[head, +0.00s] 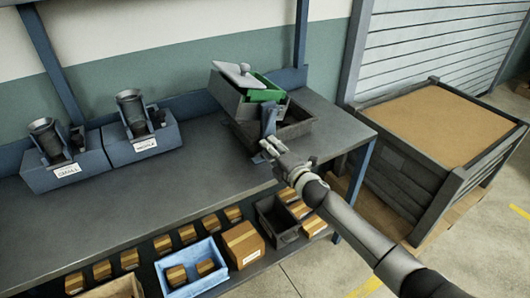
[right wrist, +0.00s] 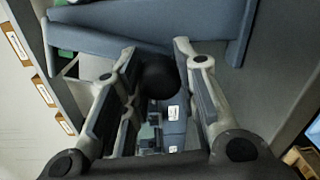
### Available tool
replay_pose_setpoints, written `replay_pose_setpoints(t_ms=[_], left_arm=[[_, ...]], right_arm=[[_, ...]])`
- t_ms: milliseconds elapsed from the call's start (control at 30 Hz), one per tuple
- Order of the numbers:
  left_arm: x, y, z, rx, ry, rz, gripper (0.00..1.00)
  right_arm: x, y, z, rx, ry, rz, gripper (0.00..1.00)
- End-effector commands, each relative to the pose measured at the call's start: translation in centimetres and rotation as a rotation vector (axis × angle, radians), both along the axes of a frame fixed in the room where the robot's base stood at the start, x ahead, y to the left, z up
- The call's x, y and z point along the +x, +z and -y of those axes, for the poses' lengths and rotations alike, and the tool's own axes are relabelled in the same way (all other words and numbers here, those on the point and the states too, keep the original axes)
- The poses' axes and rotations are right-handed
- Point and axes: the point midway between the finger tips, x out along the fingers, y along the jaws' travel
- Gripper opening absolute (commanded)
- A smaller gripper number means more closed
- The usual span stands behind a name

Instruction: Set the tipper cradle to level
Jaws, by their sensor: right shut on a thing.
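The tipper stands at the right end of the bench. Its upper part, a grey box-like cradle (head: 229,96) with a green bin or insert (head: 265,90), looks tilted in the head view. A blue-grey support (head: 269,120) and a dark open tray (head: 297,130) are at its front. My right gripper (head: 272,147) is at the tipper's front side. In the right wrist view its fingers (right wrist: 155,66) are closed around a round black knob (right wrist: 158,79). The lever behind the knob is mostly hidden. My left gripper is not in view.
Two blue-grey grinder units (head: 66,170) (head: 141,141) with labels stand on the bench (head: 205,172) at left. A lower shelf holds several brown boxes, a blue bin (head: 190,271) and a dark bin (head: 276,222). A large crate (head: 432,135) stands right of the bench. The middle benchtop is clear.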

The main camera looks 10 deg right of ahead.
Motion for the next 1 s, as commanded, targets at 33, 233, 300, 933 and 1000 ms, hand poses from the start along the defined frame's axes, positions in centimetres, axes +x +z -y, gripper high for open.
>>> replay_pose_setpoints(t_ms=[33, 233, 300, 933, 1000], left_arm=[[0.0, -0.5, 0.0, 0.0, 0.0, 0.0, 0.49], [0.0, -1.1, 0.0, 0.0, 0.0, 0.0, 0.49], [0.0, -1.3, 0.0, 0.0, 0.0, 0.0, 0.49], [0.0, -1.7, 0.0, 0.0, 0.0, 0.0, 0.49], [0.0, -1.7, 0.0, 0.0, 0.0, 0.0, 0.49]], right_arm=[[0.0, -0.8, 0.5, -0.043, -0.002, 0.007, 0.0], [0.5, -1.0, 1.8, -0.175, -0.002, 0.049, 0.0], [0.6, -1.1, 2.1, -0.21, -0.002, 0.06, 0.0], [0.9, -1.1, 3.1, -0.317, -0.001, 0.093, 0.0], [0.9, -1.1, 3.1, -0.317, -0.001, 0.093, 0.0]])
